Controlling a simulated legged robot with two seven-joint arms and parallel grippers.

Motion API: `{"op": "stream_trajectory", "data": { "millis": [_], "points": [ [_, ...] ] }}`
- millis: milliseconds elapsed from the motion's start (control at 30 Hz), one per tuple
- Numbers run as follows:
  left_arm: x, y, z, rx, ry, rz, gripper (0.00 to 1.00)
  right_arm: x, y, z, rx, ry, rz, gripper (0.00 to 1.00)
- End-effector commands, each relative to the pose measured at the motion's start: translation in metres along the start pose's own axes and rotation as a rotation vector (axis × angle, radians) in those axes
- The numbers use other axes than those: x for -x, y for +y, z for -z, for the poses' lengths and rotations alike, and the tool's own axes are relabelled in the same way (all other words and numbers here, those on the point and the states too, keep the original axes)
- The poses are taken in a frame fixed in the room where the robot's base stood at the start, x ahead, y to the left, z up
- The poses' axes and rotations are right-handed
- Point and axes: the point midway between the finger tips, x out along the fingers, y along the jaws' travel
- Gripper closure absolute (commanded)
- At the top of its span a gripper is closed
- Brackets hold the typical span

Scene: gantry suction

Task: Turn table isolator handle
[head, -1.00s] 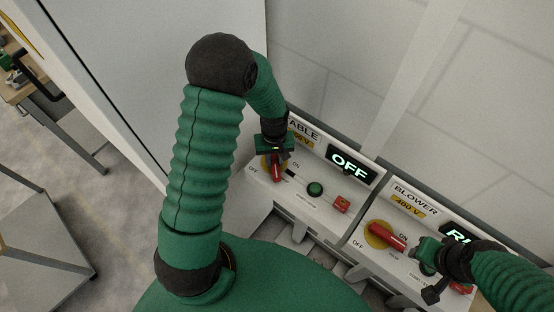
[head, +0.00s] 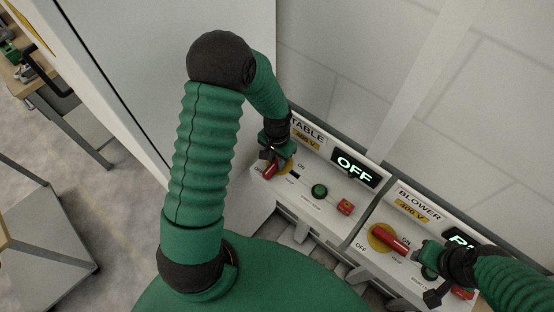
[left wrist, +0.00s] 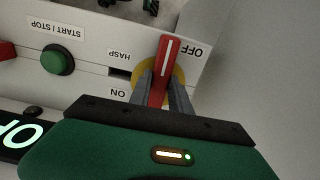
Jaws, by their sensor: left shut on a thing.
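The table isolator handle (head: 270,170) is red on a yellow disc, on the left panel marked TABLE. In the left wrist view the red handle (left wrist: 166,68) sits between my left gripper's two grey fingers, and its white line points toward the OFF label. My left gripper (left wrist: 164,88) is shut on the handle; it shows in the head view (head: 274,160) too. The table display (head: 354,168) reads OFF. My right gripper (head: 428,262) is over the right part of the BLOWER panel; its fingers are too unclear to judge.
The table panel also has a green start/stop button (head: 320,191) and a red part (head: 345,207). The blower panel has a red isolator handle (head: 388,242) on a yellow disc, left of my right gripper. A grey cart (head: 45,240) stands at the left.

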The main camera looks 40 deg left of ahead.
Motion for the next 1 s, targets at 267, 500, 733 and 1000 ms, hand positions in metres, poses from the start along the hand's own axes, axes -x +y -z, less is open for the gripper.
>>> {"op": "stream_trajectory", "data": {
  "millis": [267, 500, 733, 1000],
  "points": [
    [0.0026, -0.0019, 0.0075, -0.043, 0.021, 0.004, 1.0, 0.0008, 0.0, 0.0002, 0.0, 0.0, 0.0, 0.64],
    [0.0025, -0.0012, 0.0078, -0.048, 0.021, 0.004, 1.0, 0.0008, 0.0, 0.0002, 0.0, 0.0, 0.0, 0.64],
    [0.002, -0.0007, 0.0067, -0.048, 0.018, 0.003, 0.61, 0.0007, 0.0, 0.0002, 0.0, 0.0, 0.0, 0.64],
    [0.0013, -0.0004, 0.0029, -0.045, 0.012, 0.001, 0.55, 0.0007, 0.0, 0.0002, 0.0, 0.0, 0.0, 0.64]
  ]
}}
